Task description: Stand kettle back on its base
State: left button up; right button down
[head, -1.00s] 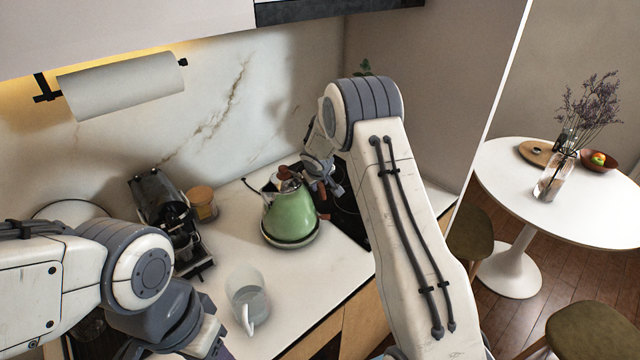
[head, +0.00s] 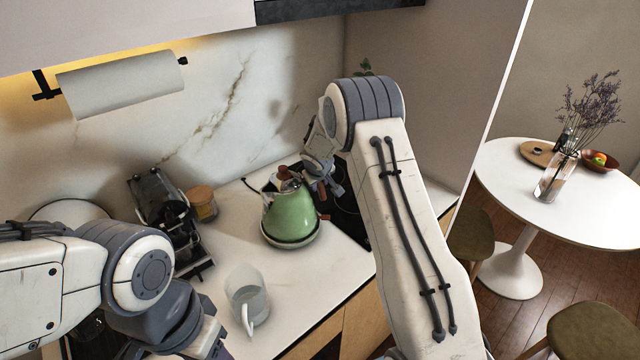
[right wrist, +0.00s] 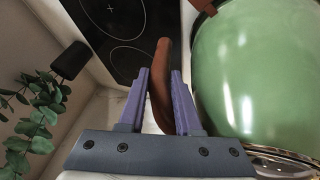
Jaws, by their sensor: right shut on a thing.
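The green kettle (head: 290,214) stands upright on the counter, with a pale round rim (head: 296,243) under it. I cannot tell from here whether that rim is its base or how they are seated. My right gripper (head: 328,188) is at the kettle's right side. In the right wrist view my right gripper (right wrist: 160,92) is shut on the brown kettle handle (right wrist: 160,75), and the green body (right wrist: 250,70) fills the right side. My left gripper (head: 212,345) is at the bottom edge, its fingertips cut off.
A glass jug (head: 247,292) stands in front of the kettle. A coffee machine (head: 165,215) and a lidded jar (head: 202,203) are to the left. A black hob (head: 350,217) is to the right. A plant (right wrist: 38,120) shows in the right wrist view.

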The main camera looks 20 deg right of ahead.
jog(key=shift+f+b, duration=0.3)
jog(key=shift+b, duration=0.15)
jog(key=c, duration=0.9)
grip_release()
jog(key=shift+s+f, duration=0.1)
jog(key=shift+f, duration=0.1)
jog(key=shift+v, duration=2.7)
jog(key=p+v, duration=0.1)
jog(key=v, duration=0.4)
jog(key=shift+s+a+r, duration=0.1)
jog(key=shift+r, duration=0.2)
jog(key=shift+a, duration=0.1)
